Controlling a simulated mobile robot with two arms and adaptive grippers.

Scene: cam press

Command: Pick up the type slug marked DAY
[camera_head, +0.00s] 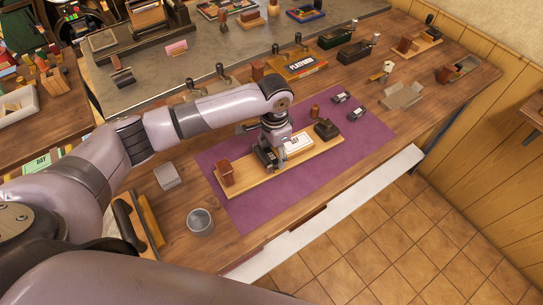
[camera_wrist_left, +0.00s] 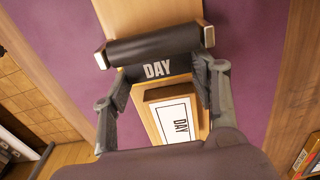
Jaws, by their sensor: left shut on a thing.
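The type slug marked DAY (camera_wrist_left: 157,69) is a dark block with pale letters in the left wrist view. My left gripper (camera_wrist_left: 163,80) has a finger at each end of it and is shut on it. In the head view my left gripper (camera_head: 268,158) is low over the wooden board (camera_head: 243,188) on the purple mat, and hides most of the slug. I cannot tell whether the slug touches the board. A white DAY card (camera_wrist_left: 177,125) in a wooden frame lies beside it; the card (camera_head: 298,143) also shows in the head view. My right gripper is not in view.
A brown wooden block (camera_head: 226,173) and a dark block (camera_head: 326,129) stand at the board's two ends. A metal cup (camera_head: 200,222) and a grey ribbed block (camera_head: 168,176) are on the table at left. The purple mat (camera_head: 350,140) has free room at right.

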